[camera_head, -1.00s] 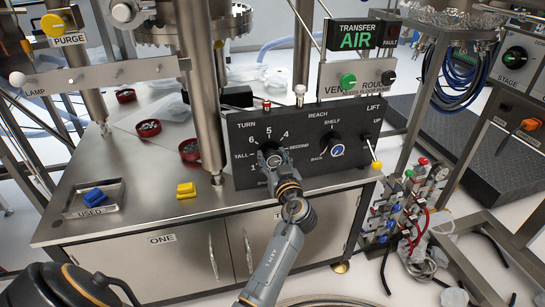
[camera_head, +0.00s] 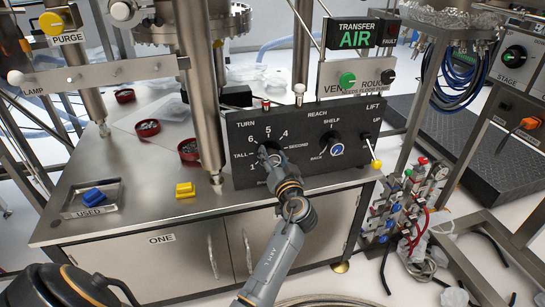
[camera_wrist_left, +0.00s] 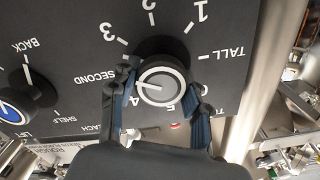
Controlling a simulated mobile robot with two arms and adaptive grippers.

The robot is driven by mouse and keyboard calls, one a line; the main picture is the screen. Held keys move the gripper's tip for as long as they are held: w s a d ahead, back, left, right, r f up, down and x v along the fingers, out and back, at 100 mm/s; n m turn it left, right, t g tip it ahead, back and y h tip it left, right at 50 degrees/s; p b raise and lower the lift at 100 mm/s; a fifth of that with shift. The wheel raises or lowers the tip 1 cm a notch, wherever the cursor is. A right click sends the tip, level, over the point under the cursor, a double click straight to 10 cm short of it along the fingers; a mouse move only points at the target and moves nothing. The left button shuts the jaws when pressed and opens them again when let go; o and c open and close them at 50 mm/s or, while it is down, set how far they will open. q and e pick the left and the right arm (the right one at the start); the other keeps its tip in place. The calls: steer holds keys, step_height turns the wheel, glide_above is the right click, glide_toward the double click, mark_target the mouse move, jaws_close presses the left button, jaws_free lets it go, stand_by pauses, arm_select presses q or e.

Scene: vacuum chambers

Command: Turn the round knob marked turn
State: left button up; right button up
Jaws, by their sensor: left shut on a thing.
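The round turn knob (camera_wrist_left: 163,82) is on the black panel (camera_head: 235,178), under the word TURN and within a dial of numbers. In the left wrist view its grey face shows, with a white line pointing left toward the SECOND label. My left gripper (camera_wrist_left: 158,100) is shut on the knob, one finger on each side. In the head view the left gripper (camera_head: 268,153) covers most of the knob. My right gripper is not in view.
A steel column (camera_head: 205,110) stands just left of the panel. A yellow block (camera_head: 185,190) and a tray (camera_head: 75,212) are on the bench.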

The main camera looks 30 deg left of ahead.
arm_select(q)
steer(key=shift+r+m, duration=0.1)
steer(key=shift+m, duration=0.4)
steer(key=m+p, duration=0.2)
steer(key=m, duration=0.3)
steer(key=shift+w, duration=0.1)
steer(key=m+p, duration=0.2)
steer(key=m, duration=0.3)
steer(key=shift+f+m+p, duration=0.25)
steer(key=shift+m+p, duration=0.1)
steer(key=shift+m, duration=0.35)
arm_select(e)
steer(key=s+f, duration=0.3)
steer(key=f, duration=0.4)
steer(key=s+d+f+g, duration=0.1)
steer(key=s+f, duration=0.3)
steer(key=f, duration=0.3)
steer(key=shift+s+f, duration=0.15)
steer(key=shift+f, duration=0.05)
arm_select(q)
steer(key=o, duration=1.1)
steer(key=shift+o, duration=0.2)
steer(key=shift+d, duration=0.1)
